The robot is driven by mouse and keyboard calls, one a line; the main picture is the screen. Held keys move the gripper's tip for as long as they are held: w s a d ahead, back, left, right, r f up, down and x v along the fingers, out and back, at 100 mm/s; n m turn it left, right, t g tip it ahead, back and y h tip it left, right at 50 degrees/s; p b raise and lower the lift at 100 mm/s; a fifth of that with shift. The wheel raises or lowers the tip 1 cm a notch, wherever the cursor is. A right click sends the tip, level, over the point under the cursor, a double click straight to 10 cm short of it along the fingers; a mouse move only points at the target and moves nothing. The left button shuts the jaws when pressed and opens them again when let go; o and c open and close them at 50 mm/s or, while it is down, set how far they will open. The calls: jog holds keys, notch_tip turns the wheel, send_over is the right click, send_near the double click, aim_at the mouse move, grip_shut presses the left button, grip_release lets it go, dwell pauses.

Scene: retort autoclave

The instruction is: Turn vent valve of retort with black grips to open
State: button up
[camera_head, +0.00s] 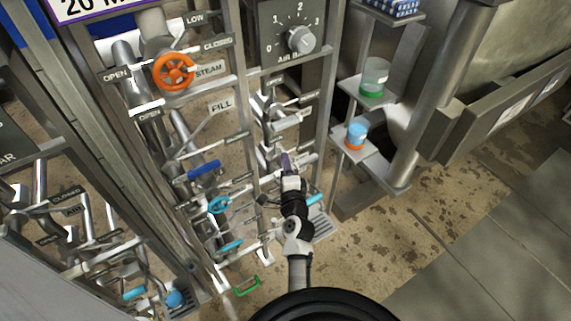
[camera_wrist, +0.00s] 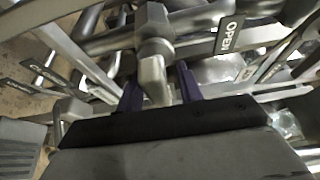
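My gripper (camera_head: 286,160) reaches down into the pipework of the middle panel in the head view. In the wrist view its two purple fingers (camera_wrist: 161,88) stand apart, on either side of a grey metal valve part (camera_wrist: 153,72). A small gap seems to show beside the part; I cannot tell whether either finger touches it. A dark OPEN tag (camera_wrist: 229,34) is to the right of this part, and another dark tag (camera_wrist: 45,72), hard to read, is at the left. I see no black grips clearly, and the gripper hides part of the valve.
Pipes and handles crowd around my gripper. An orange wheel (camera_head: 174,71) and a blue handle (camera_head: 204,170) are to its left. An air dial (camera_head: 301,39) is above. Shelves with a green-based jar (camera_head: 375,77) and a blue-topped jar (camera_head: 357,135) stand at right. Floor at lower right is clear.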

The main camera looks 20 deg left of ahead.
grip_shut()
jog(key=shift+f+b, duration=0.15)
jog(key=shift+b, duration=0.45)
jog(key=n+y+b, duration=0.1)
jog(key=n+b, duration=0.2)
jog(key=b, duration=0.3)
jog(key=n+t+y+b, duration=0.1)
jog(key=n+b, duration=0.2)
jog(key=b, duration=0.4)
jog(key=shift+r, duration=0.2)
jog(key=shift+r+b, duration=0.15)
jog(key=shift+b, duration=0.2)
